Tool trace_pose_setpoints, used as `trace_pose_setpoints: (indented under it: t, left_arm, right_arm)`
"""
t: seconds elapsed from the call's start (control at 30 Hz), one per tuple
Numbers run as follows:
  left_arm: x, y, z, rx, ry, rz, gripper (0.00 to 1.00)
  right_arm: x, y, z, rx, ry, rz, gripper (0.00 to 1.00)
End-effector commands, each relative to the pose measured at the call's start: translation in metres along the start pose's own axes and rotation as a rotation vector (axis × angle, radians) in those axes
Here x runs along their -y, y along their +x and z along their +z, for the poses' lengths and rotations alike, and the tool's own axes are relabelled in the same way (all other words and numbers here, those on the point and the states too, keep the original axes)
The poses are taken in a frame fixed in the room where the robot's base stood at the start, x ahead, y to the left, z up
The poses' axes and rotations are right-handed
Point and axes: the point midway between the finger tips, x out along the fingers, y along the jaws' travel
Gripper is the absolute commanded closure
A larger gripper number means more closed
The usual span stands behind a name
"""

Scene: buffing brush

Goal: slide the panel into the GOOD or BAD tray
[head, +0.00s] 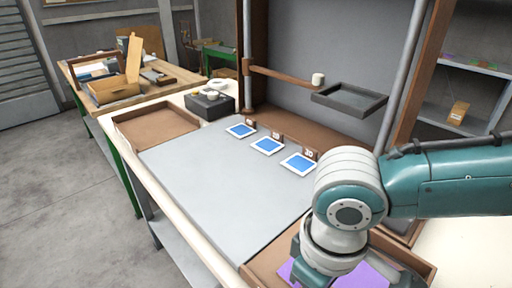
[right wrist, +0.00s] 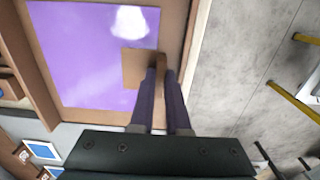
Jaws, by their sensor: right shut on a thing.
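The purple panel (right wrist: 85,50) lies flat inside a brown wooden tray (right wrist: 35,50) in the right wrist view. A pale glare shows on its upper part. In the head view a strip of the panel (head: 365,276) shows below my right arm, in the tray (head: 425,268) at the front right. My right gripper (right wrist: 162,72) is over the panel's edge, shut on a slim brown wooden piece (right wrist: 162,62). A tan square block (right wrist: 136,68) shows beside it, over the panel; I cannot tell whether they are joined. My left gripper is not in view.
An empty brown tray (head: 155,127) sits at the bench's left. The grey mat (head: 215,185) is mostly clear. A dark box (head: 209,104) and a raised dark tray (head: 349,98) are behind.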

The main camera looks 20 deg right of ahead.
Motion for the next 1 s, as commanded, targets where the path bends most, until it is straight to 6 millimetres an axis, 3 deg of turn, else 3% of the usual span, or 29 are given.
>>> trace_pose_setpoints:
  t: [0.17,0.2,0.47,0.83,1.0]
  left_arm:
    - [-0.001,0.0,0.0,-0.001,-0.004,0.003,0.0]
    - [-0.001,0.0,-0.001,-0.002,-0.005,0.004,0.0]
    - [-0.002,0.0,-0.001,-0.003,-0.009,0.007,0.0]
    - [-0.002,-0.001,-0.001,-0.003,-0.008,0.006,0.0]
    - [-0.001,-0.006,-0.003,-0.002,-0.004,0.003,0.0]
  right_arm:
    - [0.0,0.0,0.0,0.0,0.0,0.001,1.0]
    - [0.0,0.0,0.0,0.0,0.0,0.001,0.81]
    - [0.0,0.0,0.0,0.0,0.0,0.0,0.52]
    - [0.002,-0.001,0.0,-0.001,-0.001,-0.005,0.51]
    - [0.001,-0.019,-0.001,-0.003,-0.001,-0.003,0.51]
